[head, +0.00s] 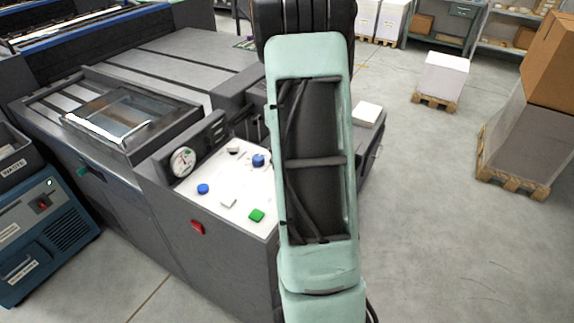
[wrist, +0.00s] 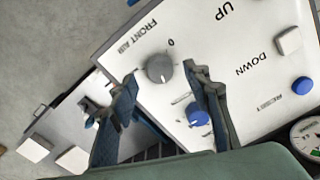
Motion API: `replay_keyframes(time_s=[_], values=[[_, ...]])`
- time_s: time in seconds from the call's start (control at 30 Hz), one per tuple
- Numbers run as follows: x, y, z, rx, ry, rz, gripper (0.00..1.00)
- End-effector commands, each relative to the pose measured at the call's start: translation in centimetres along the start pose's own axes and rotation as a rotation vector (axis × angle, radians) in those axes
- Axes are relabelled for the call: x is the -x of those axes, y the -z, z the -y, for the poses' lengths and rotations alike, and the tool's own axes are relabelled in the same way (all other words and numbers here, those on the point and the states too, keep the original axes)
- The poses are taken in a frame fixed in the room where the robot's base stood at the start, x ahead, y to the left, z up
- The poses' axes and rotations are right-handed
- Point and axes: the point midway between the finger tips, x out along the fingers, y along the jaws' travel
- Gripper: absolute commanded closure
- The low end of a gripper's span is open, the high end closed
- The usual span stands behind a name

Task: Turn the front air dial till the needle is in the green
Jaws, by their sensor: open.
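The front air dial is a round grey knob (wrist: 160,68) beside a FRONT AIR label and a 0 mark in the wrist view; my arm hides it in the head view. My gripper (wrist: 161,84) is open, its two dark fingers on either side of the dial; I cannot tell whether they touch it. The gripper is hidden behind my arm in the head view. The round white gauge (head: 183,161) stands at the panel's left edge and is partly cut off in the wrist view (wrist: 306,138). It has coloured marks, but the needle's position is too small to read.
A blue knob (wrist: 197,115) sits close beside one finger. A blue button (wrist: 302,86) and a white button (wrist: 289,40) share the panel. A green button (head: 256,215) is near the panel's front edge, with a red switch (head: 197,228) on the side below.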

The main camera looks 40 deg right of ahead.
Motion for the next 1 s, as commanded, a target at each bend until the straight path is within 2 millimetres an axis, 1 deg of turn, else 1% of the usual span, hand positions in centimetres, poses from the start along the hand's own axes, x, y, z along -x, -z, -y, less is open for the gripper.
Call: replay_keyframes(time_s=[0.03, 0.2, 0.3, 0.4, 0.5, 0.6, 1.0], values=[[1.3, 0.1, -0.1, 0.000, -0.003, -0.005, 0.56], [5.0, 0.1, -0.1, -0.001, -0.002, -0.004, 0.56], [6.8, 0.1, -0.1, -0.001, -0.003, -0.005, 0.56], [8.1, 0.1, -0.1, -0.001, -0.002, -0.003, 0.56], [8.9, 0.1, -0.1, -0.001, -0.001, -0.002, 0.56], [9.3, 0.0, 0.0, -0.001, -0.001, -0.001, 0.56], [9.2, 0.0, 0.0, -0.001, -0.001, -0.001, 0.56]])
